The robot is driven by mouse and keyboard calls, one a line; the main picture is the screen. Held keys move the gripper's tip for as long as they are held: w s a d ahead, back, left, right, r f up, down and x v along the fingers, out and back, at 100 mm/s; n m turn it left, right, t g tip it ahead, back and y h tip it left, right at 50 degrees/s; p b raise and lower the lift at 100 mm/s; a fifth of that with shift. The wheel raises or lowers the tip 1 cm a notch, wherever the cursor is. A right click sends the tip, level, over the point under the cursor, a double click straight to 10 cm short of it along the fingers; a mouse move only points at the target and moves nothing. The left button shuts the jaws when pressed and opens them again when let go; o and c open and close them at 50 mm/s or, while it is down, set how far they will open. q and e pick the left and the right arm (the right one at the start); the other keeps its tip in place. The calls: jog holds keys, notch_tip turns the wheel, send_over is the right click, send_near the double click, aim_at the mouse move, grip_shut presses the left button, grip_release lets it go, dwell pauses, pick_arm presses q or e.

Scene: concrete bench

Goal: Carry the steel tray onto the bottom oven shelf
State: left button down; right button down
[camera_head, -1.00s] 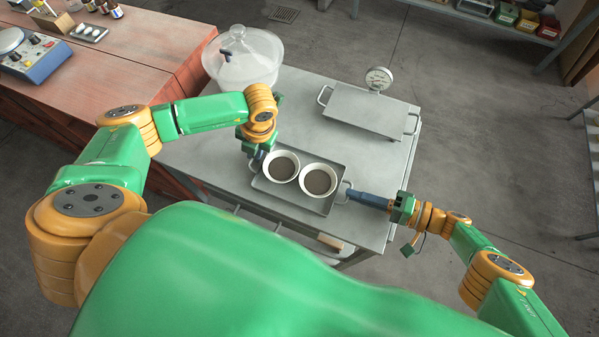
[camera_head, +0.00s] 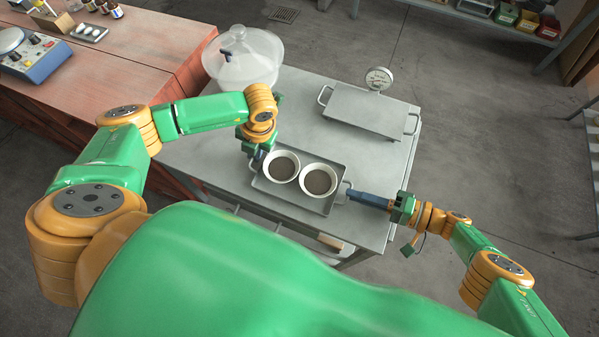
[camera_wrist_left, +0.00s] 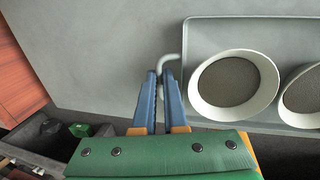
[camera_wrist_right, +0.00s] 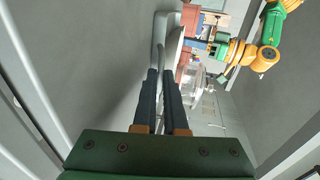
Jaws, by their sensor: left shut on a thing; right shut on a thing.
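The steel tray (camera_head: 292,199) is at the near side of the grey bench, carrying two white bowls of dark granular matter, a left one (camera_head: 282,167) and a right one (camera_head: 319,180). My left gripper (camera_head: 258,158) is shut on the tray's left handle; in the left wrist view its blue fingers (camera_wrist_left: 164,80) close around the bent wire handle. My right gripper (camera_head: 352,193) is shut on the tray's right handle; the right wrist view shows its dark fingers (camera_wrist_right: 163,78) on the handle. I cannot tell whether the tray touches the bench. No oven shelf is recognisable.
A clear domed container (camera_head: 243,60) stands at the back left. A reddish table (camera_head: 120,60) adjoins on the left. The bench's middle is clear.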

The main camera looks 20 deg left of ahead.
dwell(0.8)
